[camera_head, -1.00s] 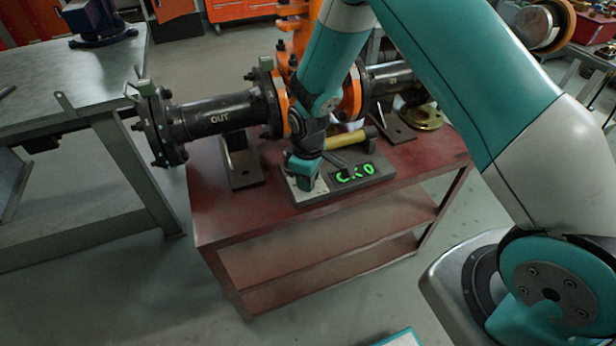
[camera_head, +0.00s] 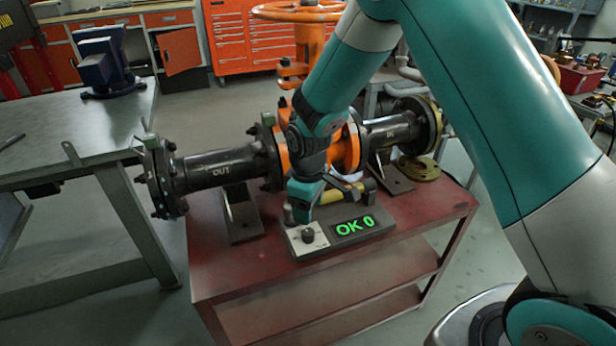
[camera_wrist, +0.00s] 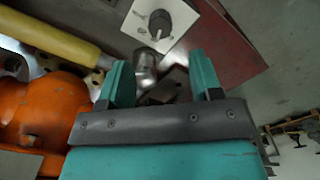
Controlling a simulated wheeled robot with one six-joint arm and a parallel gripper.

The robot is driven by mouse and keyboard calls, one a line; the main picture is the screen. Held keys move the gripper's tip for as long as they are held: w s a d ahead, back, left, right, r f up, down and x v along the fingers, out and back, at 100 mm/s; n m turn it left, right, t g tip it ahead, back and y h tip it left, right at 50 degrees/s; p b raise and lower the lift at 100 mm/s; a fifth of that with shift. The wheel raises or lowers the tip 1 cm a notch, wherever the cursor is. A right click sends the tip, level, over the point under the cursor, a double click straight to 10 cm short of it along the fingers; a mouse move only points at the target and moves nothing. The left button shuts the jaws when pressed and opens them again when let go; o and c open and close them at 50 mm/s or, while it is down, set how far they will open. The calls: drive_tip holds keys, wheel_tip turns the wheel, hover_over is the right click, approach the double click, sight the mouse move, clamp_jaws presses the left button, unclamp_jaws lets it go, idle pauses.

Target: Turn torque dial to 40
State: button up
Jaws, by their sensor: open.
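The torque dial (camera_head: 308,235) is a black knob on a pale plate at the left end of a grey base on the red cart. It also shows in the wrist view (camera_wrist: 159,20), beyond my fingertips.
A yellow-handled tool (camera_head: 338,193) lies behind the display. The red cart top (camera_head: 420,220) is clear at the right. A grey bench (camera_head: 70,120) stands at the left.

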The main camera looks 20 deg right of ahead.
wheel_tip(320, 180, up, 9)
idle(0.6)
drive_tip(key=s+a+r+m+y+p, duration=0.1)
drive_tip(key=s+a+r+y+p, duration=0.1)
drive_tip(key=s+r, duration=0.8)
drive_tip(key=s+a+r+m+y+p, duration=0.1)
drive_tip(key=s+r+p, duration=0.4)
drive_tip(key=s+r, duration=0.5)
drive_tip(key=s+a+y, duration=0.1)
drive_tip(key=s, duration=0.4)
drive_tip(key=shift+a, duration=0.35)
